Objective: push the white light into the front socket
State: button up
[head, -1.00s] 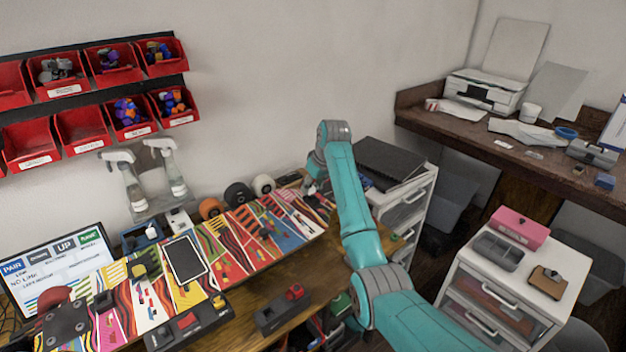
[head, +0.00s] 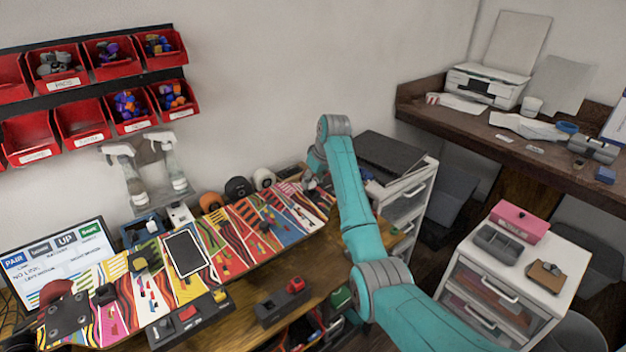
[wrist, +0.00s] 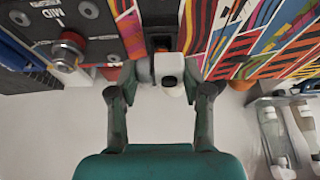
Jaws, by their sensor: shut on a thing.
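The white light (wrist: 166,66) is between my fingertips in the wrist view, a pale block with a black round part. My gripper (wrist: 162,76) is shut on it. The light is right at a dark socket (wrist: 161,42) in the striped board. I cannot tell how deep it sits, as the block covers much of the opening. In the head view, my gripper (head: 313,181) is at the right end of the striped board (head: 215,232). The light is not clear there.
A dark panel with a red knob (wrist: 68,50) is close to my left finger in the wrist view. Spray bottles (wrist: 290,130) stand to the right. In the head view, red bins (head: 82,122) hang on the wall and a drawer unit (head: 405,205) stands right of my gripper.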

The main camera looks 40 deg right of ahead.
jog(key=shift+f, duration=1.05)
dwell(2.1)
jog(key=o, duration=1.5)
jog(key=shift+o, duration=0.2)
jog(key=shift+r, duration=1.7)
jog(key=shift+r, duration=2.85)
